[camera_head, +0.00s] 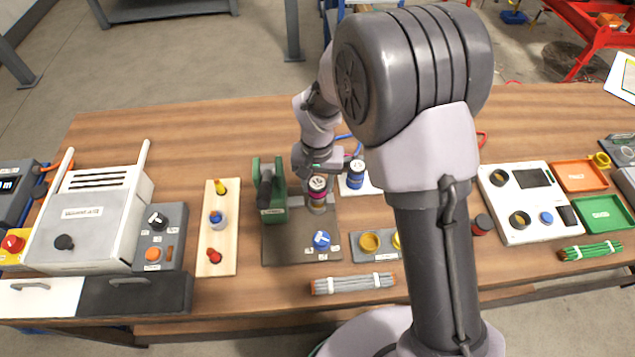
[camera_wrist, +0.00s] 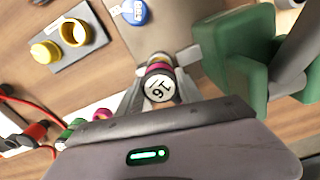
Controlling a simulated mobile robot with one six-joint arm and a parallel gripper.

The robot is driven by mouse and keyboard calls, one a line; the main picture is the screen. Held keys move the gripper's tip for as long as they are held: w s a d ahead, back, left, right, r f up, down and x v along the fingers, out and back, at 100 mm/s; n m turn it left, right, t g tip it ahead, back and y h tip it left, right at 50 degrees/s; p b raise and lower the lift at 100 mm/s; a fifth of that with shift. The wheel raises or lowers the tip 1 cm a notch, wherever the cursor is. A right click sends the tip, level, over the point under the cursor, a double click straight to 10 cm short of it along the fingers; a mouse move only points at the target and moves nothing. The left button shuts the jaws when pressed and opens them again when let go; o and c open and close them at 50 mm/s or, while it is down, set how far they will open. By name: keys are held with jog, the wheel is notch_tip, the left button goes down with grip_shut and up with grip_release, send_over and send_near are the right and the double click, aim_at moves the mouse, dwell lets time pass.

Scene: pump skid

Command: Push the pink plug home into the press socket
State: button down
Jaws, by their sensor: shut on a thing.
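The pink plug (camera_head: 317,196) has a dark body, a pink band and a white numbered top. It stands roughly upright over the grey base plate (camera_head: 285,246) of the green press (camera_head: 270,190). My gripper (camera_head: 318,176) is above it, and in the wrist view its two fingers close on either side of the plug (camera_wrist: 159,84). The green press (camera_wrist: 236,48) is close beside the right finger in the wrist view. The press socket is largely hidden under the plug, so I cannot tell how deep the plug sits.
A blue knob (camera_head: 322,239) is on the base plate's front part. A blue capped plug (camera_head: 356,174) stands on a white plate to the right.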

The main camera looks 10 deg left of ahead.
jog(key=shift+f+b, duration=1.5)
jog(key=shift+f, duration=0.25)
dwell(0.5)
jog(key=c, duration=0.7)
grip_release()
notch_tip(320, 180, up, 18)
jog(key=p, duration=0.5)
jog(key=shift+f+p, duration=0.25)
jog(key=shift+p, duration=0.15)
